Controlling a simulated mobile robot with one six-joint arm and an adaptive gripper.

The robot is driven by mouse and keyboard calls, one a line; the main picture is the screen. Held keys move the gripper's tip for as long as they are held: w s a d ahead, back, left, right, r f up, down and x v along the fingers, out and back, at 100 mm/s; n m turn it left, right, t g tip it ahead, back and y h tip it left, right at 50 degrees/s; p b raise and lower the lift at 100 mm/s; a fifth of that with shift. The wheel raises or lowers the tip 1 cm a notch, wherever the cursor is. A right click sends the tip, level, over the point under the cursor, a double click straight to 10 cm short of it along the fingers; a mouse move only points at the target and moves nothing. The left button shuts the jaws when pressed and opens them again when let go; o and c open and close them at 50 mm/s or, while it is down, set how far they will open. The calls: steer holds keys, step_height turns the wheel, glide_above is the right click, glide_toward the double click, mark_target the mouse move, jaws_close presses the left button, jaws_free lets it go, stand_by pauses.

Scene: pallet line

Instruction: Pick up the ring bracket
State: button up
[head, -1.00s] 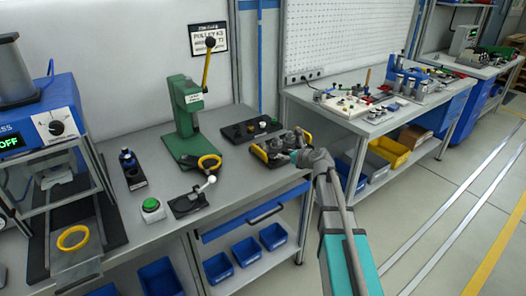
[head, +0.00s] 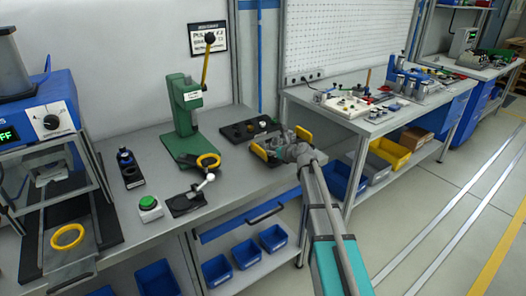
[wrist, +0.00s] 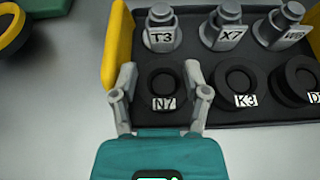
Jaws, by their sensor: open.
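A dark tray with yellow ends (wrist: 120,45) lies in front of me in the wrist view; it also shows on the bench in the head view (head: 258,152). Its back row holds grey parts with round bases, tagged T3 (wrist: 162,32), X7 (wrist: 223,32) and W8 (wrist: 282,27). Its front row holds black ring-shaped parts tagged N7 (wrist: 163,84), K3 (wrist: 238,82) and one with a cut-off tag (wrist: 296,78). I cannot tell for certain which is the ring bracket. My gripper (wrist: 161,88) is open and empty, its fingers on either side of N7. In the head view my gripper (head: 286,148) hides part of the tray.
A green lever press (head: 183,115) with a yellow ring (head: 208,161) stands left of the tray. A small dark tray (head: 250,129) lies behind. A lever block (head: 188,201) and a green button (head: 148,203) are nearer. Another yellow ring (head: 68,237) lies at the left machine.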

mark_target(266, 148)
steer(key=b+x, duration=0.1)
steer(key=x, duration=0.3)
steer(key=shift+w+d+f+b, duration=0.1)
steer(key=shift+w+d+b, duration=0.1)
steer(key=shift+b, duration=0.15)
steer(key=shift+w+a+f, duration=0.15)
steer(key=shift+w+a, duration=0.2)
steer(key=shift+w, duration=0.05)
jaws_close()
stand_by(0.4)
